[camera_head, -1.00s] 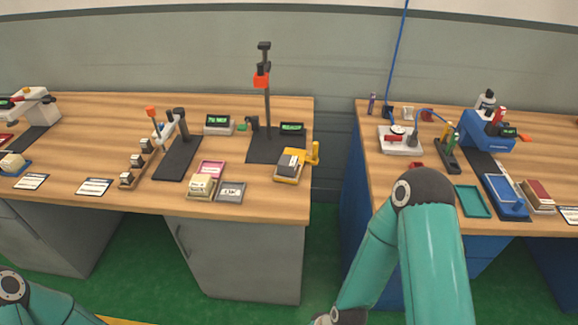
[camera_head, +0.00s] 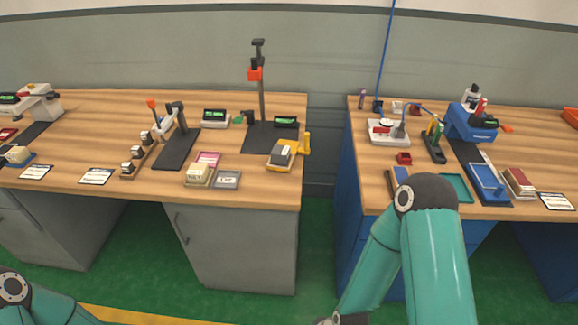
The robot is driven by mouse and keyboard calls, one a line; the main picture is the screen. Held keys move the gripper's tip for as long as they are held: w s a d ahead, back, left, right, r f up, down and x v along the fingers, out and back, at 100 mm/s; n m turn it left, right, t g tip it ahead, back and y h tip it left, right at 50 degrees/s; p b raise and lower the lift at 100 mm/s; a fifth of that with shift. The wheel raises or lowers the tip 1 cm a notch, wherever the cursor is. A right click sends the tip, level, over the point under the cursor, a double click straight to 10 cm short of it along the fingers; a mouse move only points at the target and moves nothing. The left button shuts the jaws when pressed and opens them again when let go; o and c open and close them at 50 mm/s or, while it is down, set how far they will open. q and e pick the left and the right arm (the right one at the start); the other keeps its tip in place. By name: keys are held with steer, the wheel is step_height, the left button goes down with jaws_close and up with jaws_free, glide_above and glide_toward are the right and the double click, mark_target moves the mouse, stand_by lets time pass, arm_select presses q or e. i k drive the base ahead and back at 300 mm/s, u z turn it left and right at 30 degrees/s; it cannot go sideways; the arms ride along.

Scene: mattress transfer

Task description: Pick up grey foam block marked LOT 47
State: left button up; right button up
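A small dark grey block (camera_head: 280,156) sits in a yellow holder (camera_head: 303,148) near the right end of the left bench. Its marking is too small to read, so I cannot tell if it is the LOT 47 foam block. A flat grey tray or plate (camera_head: 227,179) with a pale label lies to its left, near the front edge; its print is not legible. Only links of my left arm show at the lower left and of my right arm at the lower right.
A pale block stack (camera_head: 198,175) stands left of the grey tray. A tall black stand (camera_head: 261,110) rises behind the holder. A gap separates the left bench (camera_head: 80,130) from the right bench (camera_head: 355,180), which carries a blue machine (camera_head: 470,122) and trays.

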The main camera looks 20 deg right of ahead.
mark_target(280, 155)
steer(key=k, duration=1.05)
steer(key=u, duration=0.3)
steer(key=i, duration=0.7)
steer(key=u, duration=0.65)
steer(key=i, duration=0.85)
steer(key=z, duration=0.45)
steer(key=i, duration=0.7)
steer(key=z, duration=0.65)
